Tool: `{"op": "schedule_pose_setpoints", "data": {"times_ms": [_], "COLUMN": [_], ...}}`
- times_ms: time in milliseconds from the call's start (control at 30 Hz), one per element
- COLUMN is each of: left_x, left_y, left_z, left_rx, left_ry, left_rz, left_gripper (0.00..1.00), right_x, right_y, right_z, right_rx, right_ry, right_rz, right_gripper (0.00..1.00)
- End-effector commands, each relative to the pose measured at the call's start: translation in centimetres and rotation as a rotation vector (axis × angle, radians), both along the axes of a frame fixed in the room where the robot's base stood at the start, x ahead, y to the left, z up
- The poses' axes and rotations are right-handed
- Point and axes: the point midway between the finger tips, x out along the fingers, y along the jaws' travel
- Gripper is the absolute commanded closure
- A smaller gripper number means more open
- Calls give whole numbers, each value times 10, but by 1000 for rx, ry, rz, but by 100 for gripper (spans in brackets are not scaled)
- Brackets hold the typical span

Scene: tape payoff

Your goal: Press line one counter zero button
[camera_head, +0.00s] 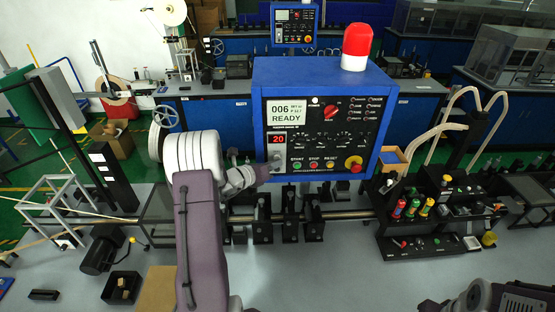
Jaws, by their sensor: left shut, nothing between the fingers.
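A blue control box (262,95) with a black front panel (340,112) stands in the middle of the head view. Its display (286,111) reads "006" and "READY", and a small red counter (278,140) reads "20". My left gripper (268,168) is shut and empty at the panel's lower left edge, below the red counter. I cannot tell whether its tip touches the panel, and it hides what lies behind it. Buttons labelled START, STOP and RESET sit to its right. My right arm (490,297) shows only in part at the lower right corner.
A red beacon (357,46) stands on top of the box. A metal shaft with black blocks (262,222) runs below it. A black rack with colored bottles (412,207) and pale hoses stands at right. A small black bin (121,287) sits at lower left.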

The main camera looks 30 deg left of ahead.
Motion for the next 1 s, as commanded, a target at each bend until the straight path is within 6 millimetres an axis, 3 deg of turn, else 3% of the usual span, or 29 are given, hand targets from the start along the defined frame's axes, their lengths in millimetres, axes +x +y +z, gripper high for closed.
{"op": "schedule_pose_setpoints", "data": {"times_ms": [1000], "left_x": [7], "left_y": [4], "left_z": [0], "left_rx": [0], "left_ry": [-1], "left_rz": [0], "left_gripper": [100], "right_x": [0], "right_y": [0], "right_z": [-4], "right_rx": [0], "right_ry": [0], "right_rz": [0], "right_gripper": [72]}}
